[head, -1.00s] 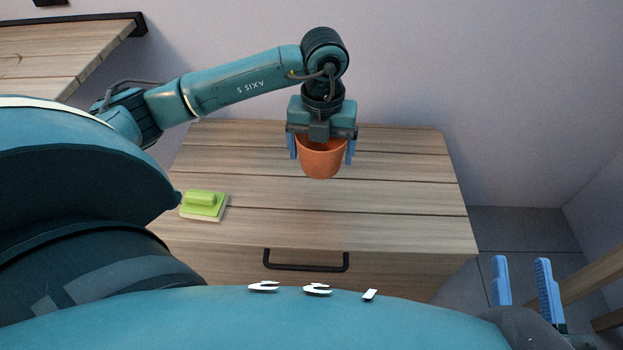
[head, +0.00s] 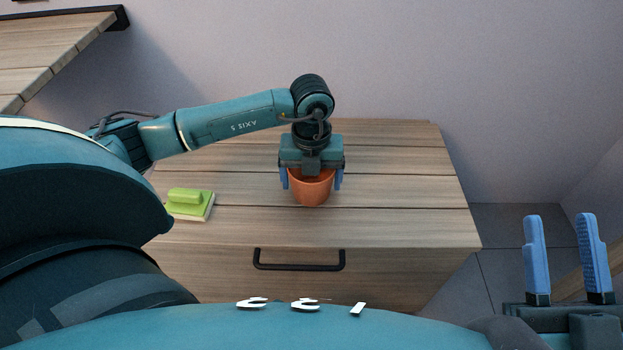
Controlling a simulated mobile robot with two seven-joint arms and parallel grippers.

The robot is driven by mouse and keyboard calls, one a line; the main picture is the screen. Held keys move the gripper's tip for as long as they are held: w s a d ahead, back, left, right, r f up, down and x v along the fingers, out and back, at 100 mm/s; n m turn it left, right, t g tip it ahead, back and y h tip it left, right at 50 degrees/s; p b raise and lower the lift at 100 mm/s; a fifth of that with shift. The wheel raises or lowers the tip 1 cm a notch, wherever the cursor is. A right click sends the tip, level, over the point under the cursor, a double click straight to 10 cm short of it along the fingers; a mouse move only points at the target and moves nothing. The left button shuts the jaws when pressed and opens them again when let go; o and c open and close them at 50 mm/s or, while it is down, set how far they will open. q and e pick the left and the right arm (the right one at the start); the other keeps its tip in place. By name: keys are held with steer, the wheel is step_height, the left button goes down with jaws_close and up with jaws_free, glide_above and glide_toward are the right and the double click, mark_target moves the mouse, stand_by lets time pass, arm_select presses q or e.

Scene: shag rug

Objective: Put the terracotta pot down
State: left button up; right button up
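The terracotta pot (head: 312,192) is upright over the middle of the wooden drawer cabinet's top (head: 390,190). My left gripper (head: 312,180) reaches in from the left and points down over it. Its blue fingers lie against the pot's left and right sides, shut on it. The gripper body hides part of the pot's rim and its inside. I cannot tell whether the pot's base touches the wood. My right gripper (head: 564,262) is at the lower right, off the cabinet's side, with its two blue fingers apart and nothing between them.
A green sponge-like block with a handle (head: 189,204) lies at the cabinet top's left front. The top is bare right of the pot. A black drawer handle (head: 299,266) is on the front. A wall stands behind, and another wooden surface (head: 50,45) is at upper left.

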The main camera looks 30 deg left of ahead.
arm_select(q)
steer(key=shift+f, duration=0.1)
steer(key=o, duration=0.9)
steer(key=shift+o, duration=0.2)
